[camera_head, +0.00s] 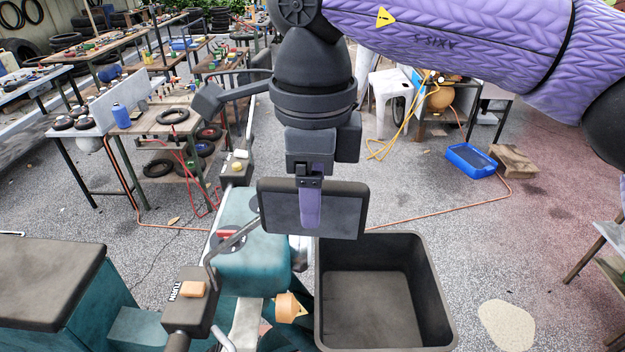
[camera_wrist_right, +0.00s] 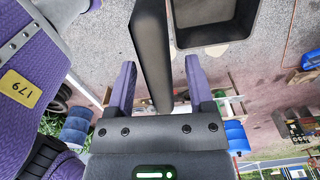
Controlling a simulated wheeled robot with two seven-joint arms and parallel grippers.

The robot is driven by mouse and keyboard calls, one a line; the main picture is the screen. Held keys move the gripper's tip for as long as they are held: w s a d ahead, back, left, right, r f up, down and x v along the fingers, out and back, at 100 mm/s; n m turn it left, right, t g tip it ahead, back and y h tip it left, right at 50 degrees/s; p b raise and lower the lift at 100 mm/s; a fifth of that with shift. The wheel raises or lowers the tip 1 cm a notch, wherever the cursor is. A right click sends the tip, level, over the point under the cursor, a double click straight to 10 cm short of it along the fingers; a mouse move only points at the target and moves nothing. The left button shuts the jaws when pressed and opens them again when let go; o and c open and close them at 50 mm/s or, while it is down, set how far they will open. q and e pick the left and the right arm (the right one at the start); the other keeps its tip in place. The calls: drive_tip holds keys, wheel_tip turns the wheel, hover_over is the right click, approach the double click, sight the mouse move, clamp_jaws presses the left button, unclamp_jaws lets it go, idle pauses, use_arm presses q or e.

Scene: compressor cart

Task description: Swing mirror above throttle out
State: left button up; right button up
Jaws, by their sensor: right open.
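The mirror (camera_head: 347,210) is a dark rectangular panel beside the near end of the handlebar, above the teal body in the head view. A thin stem (camera_head: 233,238) runs from the handlebar towards it. My right gripper (camera_head: 310,200) reaches down from above, with one purple finger across the mirror's near face; the other finger is hidden behind it. In the right wrist view the mirror (camera_wrist_right: 151,45) appears edge-on between the open fingers of my right gripper (camera_wrist_right: 160,62), with gaps visible on both sides. The near grip (camera_head: 178,341) is partly cut off. My left gripper is out of view.
An open black bin (camera_head: 437,300) stands right of the vehicle, below the mirror; it also shows in the right wrist view (camera_wrist_right: 246,22). A dark seat (camera_head: 45,285) is at lower left. Workbenches stand further back.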

drive_tip(key=shift+s, duration=0.1)
clamp_jaws()
idle(1.3)
